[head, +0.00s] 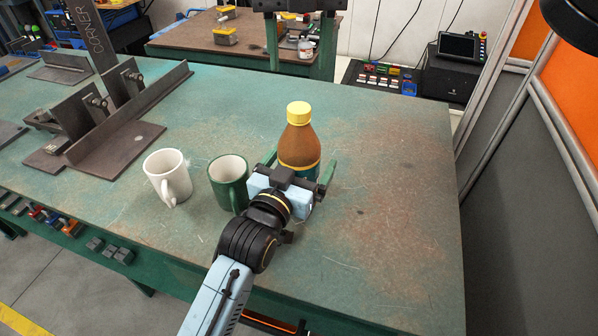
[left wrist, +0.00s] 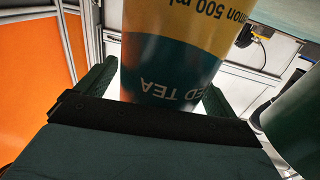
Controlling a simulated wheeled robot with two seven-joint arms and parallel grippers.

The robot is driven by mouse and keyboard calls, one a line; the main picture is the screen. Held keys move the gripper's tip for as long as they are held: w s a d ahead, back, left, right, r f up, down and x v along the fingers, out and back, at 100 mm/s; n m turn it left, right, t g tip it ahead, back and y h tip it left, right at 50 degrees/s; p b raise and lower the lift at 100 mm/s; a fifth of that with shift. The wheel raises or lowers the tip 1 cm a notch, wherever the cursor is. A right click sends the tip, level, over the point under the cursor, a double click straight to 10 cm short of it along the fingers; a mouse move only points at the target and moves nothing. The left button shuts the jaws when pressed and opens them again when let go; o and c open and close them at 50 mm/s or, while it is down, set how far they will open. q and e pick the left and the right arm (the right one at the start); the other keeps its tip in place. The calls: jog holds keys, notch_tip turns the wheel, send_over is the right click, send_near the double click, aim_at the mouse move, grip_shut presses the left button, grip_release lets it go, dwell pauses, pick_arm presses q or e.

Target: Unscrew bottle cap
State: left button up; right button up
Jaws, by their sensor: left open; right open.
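The bottle (head: 299,138), brown with a yellow cap (head: 299,111) and a teal and yellow label, stands upright on the green table (head: 385,215). My left gripper (head: 297,168) is open, with its fingers on either side of the bottle's lower part. In the left wrist view the bottle (left wrist: 172,50) fills the space between the fingers; I cannot tell whether they touch it. My right gripper (head: 300,70) is open and empty, pointing down from the top edge of the head view, with its fingertips above the cap in the picture. The cap is on the bottle.
A green mug (head: 229,170) stands close left of my left gripper, and a white mug (head: 166,174) farther left. Dark metal fixtures (head: 115,150) occupy the table's left side. The table's right side is clear. A grey and orange partition (head: 525,150) stands beyond the right edge.

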pick_arm(q)
jog(key=shift+w+d, duration=0.15)
jog(key=shift+w, duration=0.1)
